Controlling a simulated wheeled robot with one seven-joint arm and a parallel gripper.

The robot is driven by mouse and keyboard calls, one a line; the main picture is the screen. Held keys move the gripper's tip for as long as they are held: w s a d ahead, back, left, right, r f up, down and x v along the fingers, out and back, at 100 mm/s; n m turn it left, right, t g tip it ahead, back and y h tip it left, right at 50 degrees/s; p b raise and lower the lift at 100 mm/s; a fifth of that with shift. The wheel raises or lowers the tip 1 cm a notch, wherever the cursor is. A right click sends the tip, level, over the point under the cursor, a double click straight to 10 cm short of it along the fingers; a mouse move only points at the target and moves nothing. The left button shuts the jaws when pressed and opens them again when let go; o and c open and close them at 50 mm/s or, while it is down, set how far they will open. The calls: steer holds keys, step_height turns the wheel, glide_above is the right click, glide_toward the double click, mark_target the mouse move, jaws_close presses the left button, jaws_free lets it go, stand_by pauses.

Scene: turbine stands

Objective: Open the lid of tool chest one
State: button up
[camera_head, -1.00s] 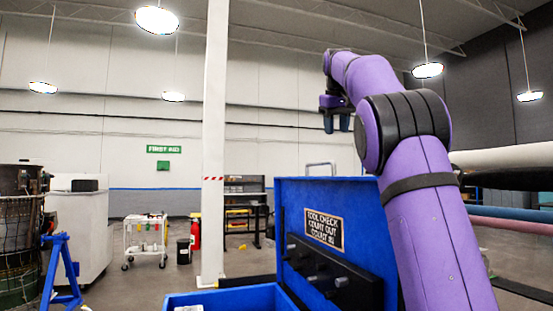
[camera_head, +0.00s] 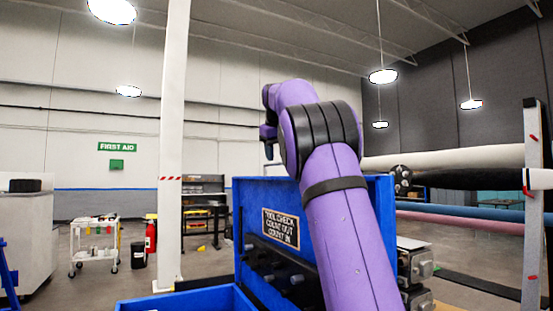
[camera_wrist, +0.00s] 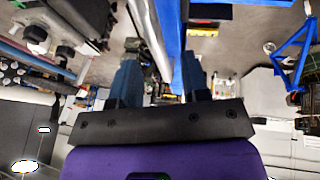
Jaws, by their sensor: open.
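The blue tool chest has its lid (camera_head: 343,185) standing upright, with a "TOOL CHECK COUNT OUT COUNT IN" plate on its inner face. The chest's open body (camera_head: 187,304) shows at the bottom edge. My gripper (camera_head: 269,152) is just above the lid's top edge in the head view, partly hidden by my arm. In the wrist view my gripper (camera_wrist: 161,78) is open, with a silver bar (camera_wrist: 148,35) and a blue edge (camera_wrist: 178,40) showing between and beyond the fingers. I cannot tell whether the fingers touch either one.
A white column (camera_head: 172,150) stands left behind the chest. A white cart (camera_head: 94,245) and a red extinguisher (camera_head: 151,237) are farther left. Long horizontal rolls (camera_head: 460,161) and a metal post (camera_head: 533,200) are at the right.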

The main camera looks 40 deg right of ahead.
steer(key=shift+x, duration=0.85)
jaws_close()
steer(key=w+a+f, duration=0.1)
steer(key=w+a, duration=0.1)
steer(key=a, duration=0.7)
steer(key=shift+w+a, duration=0.3)
steer(key=shift+a, duration=0.1)
jaws_free()
